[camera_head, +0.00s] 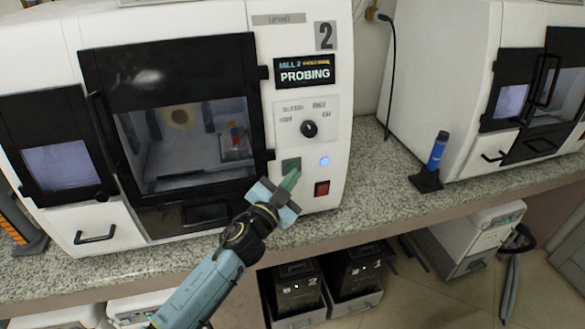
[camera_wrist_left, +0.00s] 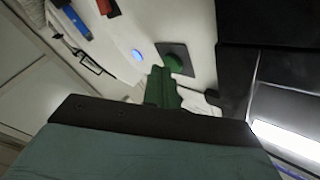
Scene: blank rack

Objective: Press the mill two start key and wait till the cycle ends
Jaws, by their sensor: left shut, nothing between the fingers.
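Mill 2 (camera_head: 210,22) is a white machine on the counter, with its dark-framed door shut. Its display (camera_head: 305,71) reads "MILL 2" and "PROBING". In the left wrist view the start key is a round green button (camera_wrist_left: 178,63) on a dark square plate (camera_wrist_left: 184,50); the plate also shows in the head view (camera_head: 289,162). My left gripper (camera_head: 291,178) is shut and empty, its green fingertips just in front of the plate. The fingertips (camera_wrist_left: 160,75) are close beside the button; I cannot tell whether they touch it. My right gripper is in neither view.
A round light (camera_head: 324,161) beside the key glows blue. Below it is a red switch (camera_head: 321,188), above it a black knob (camera_head: 309,129). A blue cylinder on a black stand (camera_head: 437,152) and a second white machine (camera_head: 440,70) stand to the right. Labelled bins (camera_head: 298,287) sit under the counter.

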